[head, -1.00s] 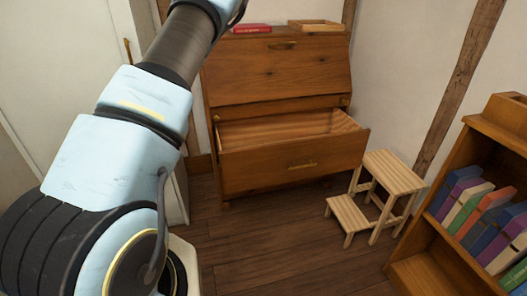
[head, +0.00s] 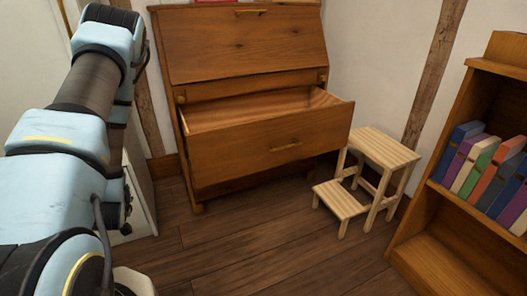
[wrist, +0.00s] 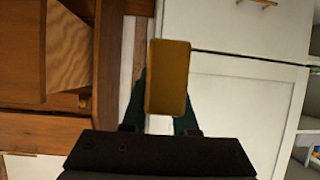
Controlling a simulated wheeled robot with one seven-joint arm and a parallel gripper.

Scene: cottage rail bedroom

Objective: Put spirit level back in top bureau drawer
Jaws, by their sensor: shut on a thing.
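The wooden bureau (head: 245,50) stands against the back wall with one drawer (head: 270,145) pulled out below its slanted front. The part of the drawer's inside that shows is bare wood. In the wrist view my gripper (wrist: 164,100) is shut on a yellow-brown block-shaped thing, the spirit level (wrist: 167,77), seen nearly end on. The dark green fingers lie on either side of it, partly hidden behind it. The wrist view shows the bureau (wrist: 20,60) to the left of the held level, apart from it. In the head view the level cannot be made out.
A pale wooden step stool (head: 385,150) stands just right of the open drawer. A bookcase (head: 445,240) with several books is at the right. A white cabinet (wrist: 235,110) fills the right of the wrist view. Dark floorboards (head: 260,250) are clear in front of the bureau.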

